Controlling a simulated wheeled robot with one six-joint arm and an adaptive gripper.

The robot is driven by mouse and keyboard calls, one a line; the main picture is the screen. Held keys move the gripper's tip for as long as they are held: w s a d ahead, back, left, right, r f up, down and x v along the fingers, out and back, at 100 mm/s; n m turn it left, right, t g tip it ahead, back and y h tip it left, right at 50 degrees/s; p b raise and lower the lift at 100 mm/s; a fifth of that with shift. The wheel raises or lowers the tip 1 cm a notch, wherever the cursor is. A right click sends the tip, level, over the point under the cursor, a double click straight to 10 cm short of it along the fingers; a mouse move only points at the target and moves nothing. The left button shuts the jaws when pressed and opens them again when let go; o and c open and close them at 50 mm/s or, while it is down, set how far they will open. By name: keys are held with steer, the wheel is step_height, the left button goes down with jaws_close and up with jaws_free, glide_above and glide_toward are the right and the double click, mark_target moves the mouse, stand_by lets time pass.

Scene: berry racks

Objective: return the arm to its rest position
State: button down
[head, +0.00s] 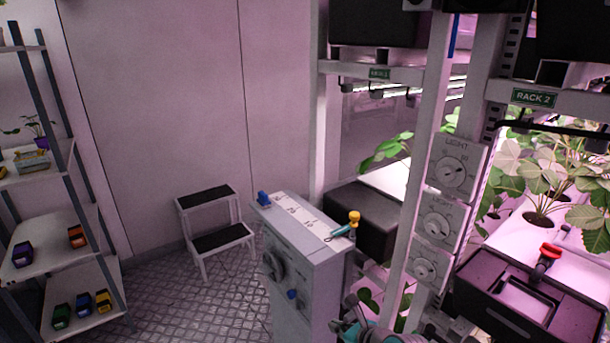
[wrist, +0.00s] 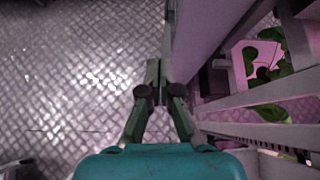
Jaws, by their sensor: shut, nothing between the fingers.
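My gripper (wrist: 162,82) is shut and empty in the wrist view, its fingertips together above the metal tread-plate floor (wrist: 75,75). A pale vertical panel edge lies just to the right of the fingertips in that view. In the head view part of my arm (head: 375,334) shows at the bottom edge, right of the grey control cabinet (head: 305,262). The fingertips cannot be made out in the head view.
Rack 2 (head: 534,98) with dials, plants and a black box (head: 520,300) with a red valve stands at the right. A step stool (head: 218,240) and a shelf (head: 40,165) with small coloured items stand left. Floor between them is clear.

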steer(key=s+d+f+n+t+h, duration=0.15)
steer(key=s+f+n, duration=0.25)
steer(key=s, duration=0.4)
steer(key=s+d+f+n+h, duration=0.1)
steer(key=s+d+f+n, duration=0.25)
steer(key=s, duration=0.45)
steer(key=s+d+f+n+t+h, duration=0.15)
steer(key=s+f+n, duration=0.25)
steer(key=s, duration=0.5)
steer(key=s+d+r+n+t, duration=0.1)
steer(key=s+r+n, duration=0.3)
steer(key=s, duration=0.4)
steer(key=s+d+r+n+h, duration=0.1)
steer(key=s+r+n, duration=0.4)
steer(key=s+n, duration=0.2)
steer(key=s+d+r+n+t+h, duration=0.1)
steer(key=s+d+r+n, duration=0.1)
steer(key=s+r+n, duration=0.3)
steer(key=s+n, duration=0.1)
steer(key=s, duration=0.3)
steer(key=shift+t, duration=0.3)
steer(key=shift+r, duration=0.1)
